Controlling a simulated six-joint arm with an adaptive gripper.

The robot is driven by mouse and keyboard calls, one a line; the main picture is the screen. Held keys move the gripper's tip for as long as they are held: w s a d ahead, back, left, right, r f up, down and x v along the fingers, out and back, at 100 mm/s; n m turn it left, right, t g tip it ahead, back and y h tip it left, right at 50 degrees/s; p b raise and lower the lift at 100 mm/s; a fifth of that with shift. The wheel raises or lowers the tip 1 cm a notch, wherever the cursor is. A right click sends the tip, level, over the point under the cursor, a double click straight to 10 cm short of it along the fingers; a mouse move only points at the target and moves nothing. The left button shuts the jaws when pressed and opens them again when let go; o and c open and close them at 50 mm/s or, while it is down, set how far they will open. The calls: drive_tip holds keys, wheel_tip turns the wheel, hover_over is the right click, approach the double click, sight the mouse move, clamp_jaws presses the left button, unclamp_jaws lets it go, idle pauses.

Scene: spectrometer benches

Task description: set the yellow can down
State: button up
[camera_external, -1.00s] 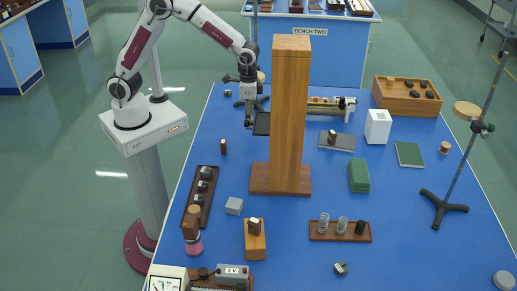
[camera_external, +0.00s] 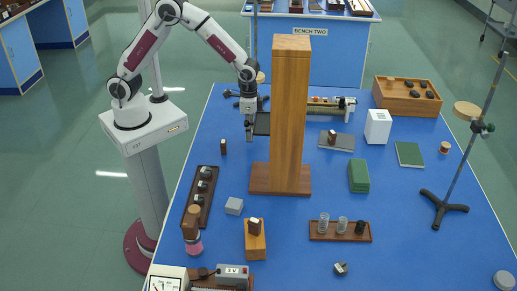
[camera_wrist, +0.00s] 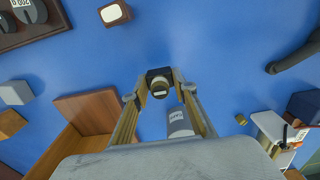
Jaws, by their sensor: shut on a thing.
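My gripper (camera_external: 249,138) hangs over the blue bench, just left of the tall wooden tower, pointing down. A grey labelled cylinder (camera_wrist: 180,122) shows just behind the fingertips in the wrist view.
The wooden tower (camera_external: 289,110) stands close on the right. A small dark block (camera_external: 223,147) and a dark rack of knobs (camera_external: 199,197) lie nearer the camera. A grey cube (camera_external: 234,206) stands further forward. Blue bench is clear below the gripper's front side.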

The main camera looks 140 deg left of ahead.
drive_tip(key=shift+f, duration=1.85)
drive_tip(key=shift+f, duration=0.15)
drive_tip(key=o, duration=1.1)
drive_tip(key=shift+o, duration=0.2)
drive_tip(key=shift+r, duration=6.15)
drive_tip(key=shift+d, duration=0.1)
